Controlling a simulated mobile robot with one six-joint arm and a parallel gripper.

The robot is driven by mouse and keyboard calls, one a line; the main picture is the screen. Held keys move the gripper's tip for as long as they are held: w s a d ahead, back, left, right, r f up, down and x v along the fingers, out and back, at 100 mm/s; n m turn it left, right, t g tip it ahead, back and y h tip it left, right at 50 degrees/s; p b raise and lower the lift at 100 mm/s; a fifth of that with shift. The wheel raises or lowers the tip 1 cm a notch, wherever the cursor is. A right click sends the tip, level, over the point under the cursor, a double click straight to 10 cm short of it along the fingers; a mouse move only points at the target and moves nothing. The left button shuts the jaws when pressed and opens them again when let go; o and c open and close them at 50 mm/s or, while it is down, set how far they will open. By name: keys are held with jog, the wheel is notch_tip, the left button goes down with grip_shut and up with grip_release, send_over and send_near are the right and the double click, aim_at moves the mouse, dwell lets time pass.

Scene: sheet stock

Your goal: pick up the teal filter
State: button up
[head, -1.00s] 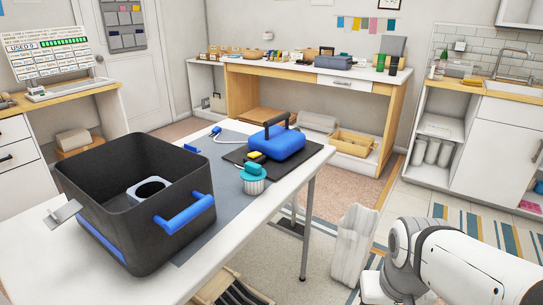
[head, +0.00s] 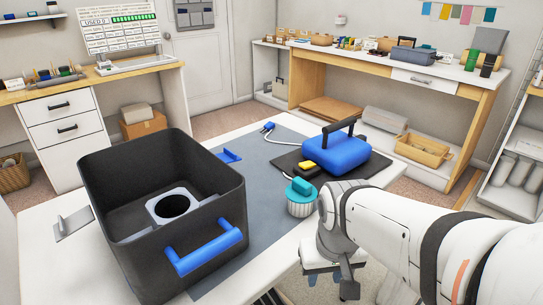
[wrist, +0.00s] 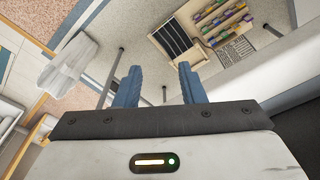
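The teal filter (head: 301,198) stands upright on the table in the head view, with a teal top and a white pleated body. It is at the right edge of the grey mat, in front of the blue case. My arm reaches in from the right, its wrist close beside the filter in the picture; I cannot tell the true distance. In the wrist view my gripper (wrist: 158,88) has its two blue fingers apart with nothing between them. The wrist view looks past the table to the floor and does not show the filter.
A dark open bin (head: 107,190) with a blue handle (head: 205,247) and a round-holed insert (head: 172,205) stands left of the filter. A blue case (head: 338,153) sits on a dark pad behind it, beside a yellow piece (head: 306,168). Bare mat (head: 262,185) lies between bin and filter.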

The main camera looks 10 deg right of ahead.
jog(key=shift+o, duration=1.1)
jog(key=shift+d+r, duration=0.1)
jog(key=shift+r, duration=0.15)
jog(key=o, duration=0.8)
jog(key=r+p, duration=1.4)
jog(key=r, duration=0.1)
jog(key=shift+w+r+p, duration=0.1)
jog(key=shift+w+p, duration=0.25)
jog(key=shift+p, duration=0.05)
notch_tip(320, 180, up, 6)
jog(key=w+a+m+p, duration=0.1)
jog(key=w+p, duration=0.1)
jog(key=p, duration=0.4)
jog(key=m+g, duration=0.1)
jog(key=m, duration=0.9)
send_over(301, 195)
jog(key=f, duration=1)
jog(key=shift+w+d+f, duration=0.35)
jog(key=shift+d+f, duration=0.05)
jog(key=shift+w+f, duration=0.25)
jog(key=shift+f, duration=0.45)
jog(key=shift+w+a+f+p, duration=0.1)
jog(key=shift+f+p, duration=0.2)
jog(key=shift+f, duration=1.45)
jog(key=shift+w+a+f+p, duration=0.1)
jog(key=shift+f+p, duration=0.2)
jog(key=shift+f, duration=1.45)
